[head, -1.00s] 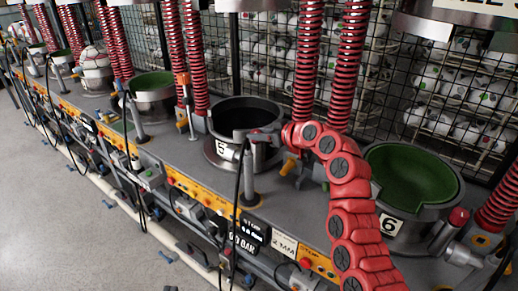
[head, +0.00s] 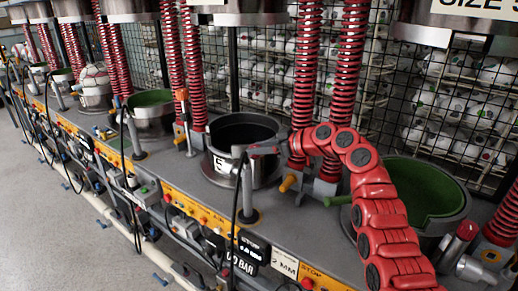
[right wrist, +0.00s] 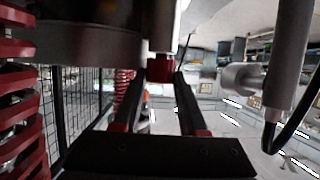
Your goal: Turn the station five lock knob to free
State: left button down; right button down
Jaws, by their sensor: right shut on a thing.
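The station five pot (head: 220,168) is a dark steel cylinder with an open top and a white number tag, near the middle of the head view. My red right arm reaches in from the lower right, and my right gripper (head: 261,150) is at the pot's right front side, pointing left. In the right wrist view, the two dark fingers are shut on a small red lock knob (right wrist: 160,68) beside the large dark cylinder (right wrist: 90,45). The knob's marking and turn angle are not readable. My left gripper is not in view.
A grey post (head: 248,190) with a black hose stands close in front of the gripper. Red springs (head: 305,80) rise behind it. The green-lined station six pot (head: 445,222) is at the right, partly behind my arm. A yellow button panel (head: 200,212) runs along the front.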

jog(key=shift+c, duration=2.2)
grip_release()
jog(key=shift+s+r, duration=0.1)
jog(key=shift+d, duration=0.1)
